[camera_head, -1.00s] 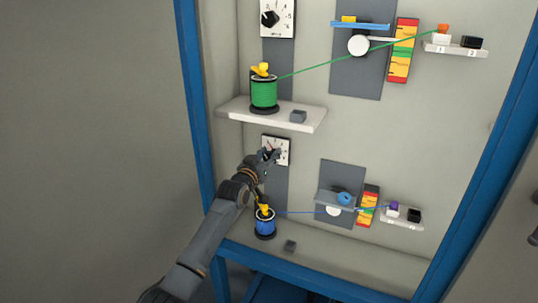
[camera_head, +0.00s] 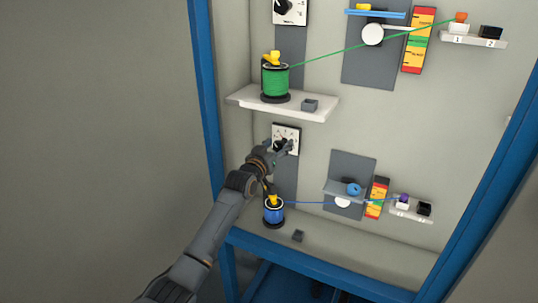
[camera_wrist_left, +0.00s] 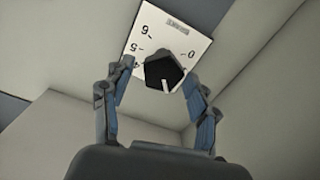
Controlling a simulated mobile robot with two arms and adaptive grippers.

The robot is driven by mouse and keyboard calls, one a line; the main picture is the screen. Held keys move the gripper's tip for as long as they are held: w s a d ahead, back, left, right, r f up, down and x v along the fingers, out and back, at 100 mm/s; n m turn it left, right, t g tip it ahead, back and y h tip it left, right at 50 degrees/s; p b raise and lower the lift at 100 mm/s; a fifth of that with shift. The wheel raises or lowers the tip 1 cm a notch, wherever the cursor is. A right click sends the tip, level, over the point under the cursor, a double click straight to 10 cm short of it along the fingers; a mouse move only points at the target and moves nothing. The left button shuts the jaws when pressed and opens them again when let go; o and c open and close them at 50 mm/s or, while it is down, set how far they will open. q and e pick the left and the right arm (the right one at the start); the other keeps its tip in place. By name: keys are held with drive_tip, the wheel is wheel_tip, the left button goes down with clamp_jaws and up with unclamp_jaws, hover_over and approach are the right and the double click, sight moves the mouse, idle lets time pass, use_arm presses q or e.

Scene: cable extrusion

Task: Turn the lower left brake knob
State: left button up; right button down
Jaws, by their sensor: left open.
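The lower left brake knob is a black knob (camera_wrist_left: 164,73) with a white pointer line, on a white dial plate (camera_wrist_left: 172,30) marked with numbers. In the left wrist view the pointer faces down toward my palm. In the head view the dial plate (camera_head: 293,133) sits on a grey vertical strip below the shelf. My left gripper (camera_head: 285,146) is at the dial. Its two fingers (camera_wrist_left: 157,84) are open, one on either side of the knob, with gaps between their tips and the knob. My right gripper is not in view.
A blue spool (camera_head: 273,212) stands below the dial, close under my left arm. A shelf (camera_head: 245,97) with a green spool (camera_head: 275,81) is above. Blue frame posts (camera_head: 206,100) edge the panel.

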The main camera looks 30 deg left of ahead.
use_arm(q)
drive_tip(key=s, duration=1.1)
drive_tip(key=shift+d, duration=0.3)
